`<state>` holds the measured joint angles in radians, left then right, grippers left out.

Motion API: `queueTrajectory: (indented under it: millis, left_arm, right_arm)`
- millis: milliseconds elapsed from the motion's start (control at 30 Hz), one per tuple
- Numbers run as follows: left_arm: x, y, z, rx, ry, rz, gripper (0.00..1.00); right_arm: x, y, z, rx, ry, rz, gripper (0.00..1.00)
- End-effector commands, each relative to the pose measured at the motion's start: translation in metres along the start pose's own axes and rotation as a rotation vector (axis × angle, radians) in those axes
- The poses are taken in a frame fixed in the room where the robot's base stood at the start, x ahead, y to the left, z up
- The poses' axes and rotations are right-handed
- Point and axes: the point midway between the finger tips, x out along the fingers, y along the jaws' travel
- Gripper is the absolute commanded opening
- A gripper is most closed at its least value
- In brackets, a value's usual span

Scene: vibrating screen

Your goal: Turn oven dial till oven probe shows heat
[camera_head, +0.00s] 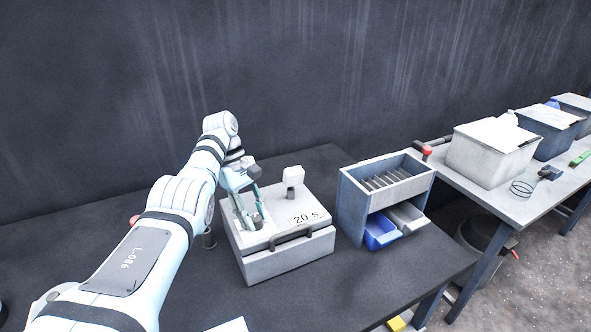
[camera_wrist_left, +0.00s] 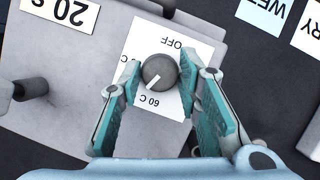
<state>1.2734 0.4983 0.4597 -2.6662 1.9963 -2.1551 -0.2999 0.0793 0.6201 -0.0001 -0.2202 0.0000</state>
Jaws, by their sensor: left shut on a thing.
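The grey box (camera_head: 285,265) with a front handle stands on the dark table. The round dark dial (camera_wrist_left: 160,71) sits on a white label sheet (camera_wrist_left: 148,37) marked OFF and 60 C, with part of another C mark at the left. The dial's white pointer line aims down-left, near the 60 C mark. My left gripper (camera_head: 252,221) reaches down from above and is shut on the dial, one teal finger on each side. I cannot make out a probe or its reading. My right gripper is not in view.
A 20 s label (camera_head: 306,217) and a white-topped post (camera_head: 293,178) are on the box's top. A grey slotted rack (camera_head: 350,208) with blue and grey bins stands to the right. Lidded tubs (camera_head: 490,160) line the side bench. The table front is mostly clear.

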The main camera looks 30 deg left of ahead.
Motion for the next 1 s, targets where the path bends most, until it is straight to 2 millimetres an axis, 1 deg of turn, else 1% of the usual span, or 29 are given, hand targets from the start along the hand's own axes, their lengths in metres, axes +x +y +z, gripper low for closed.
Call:
queueTrajectory:
  millis: [33, 800, 833, 867, 1000]
  left_arm:
    - [0.0041, -0.0025, -0.0004, -0.004, -0.005, -0.012, 0.09]
    - [0.0047, -0.0033, -0.0007, -0.006, -0.005, -0.014, 0.09]
    - [0.0046, -0.0032, -0.0007, -0.006, -0.005, -0.014, 0.36]
    - [0.0045, -0.0031, -0.0007, -0.006, -0.005, -0.013, 0.38]
    - [0.0034, -0.0021, -0.0005, -0.004, -0.003, -0.01, 0.38]
  right_arm:
    - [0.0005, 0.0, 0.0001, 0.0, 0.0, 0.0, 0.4]
    - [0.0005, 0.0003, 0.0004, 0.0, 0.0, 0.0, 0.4]
    - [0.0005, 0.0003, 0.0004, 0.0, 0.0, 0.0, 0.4]
    - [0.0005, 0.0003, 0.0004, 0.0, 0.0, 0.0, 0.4]
    - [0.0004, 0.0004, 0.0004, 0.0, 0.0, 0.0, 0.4]
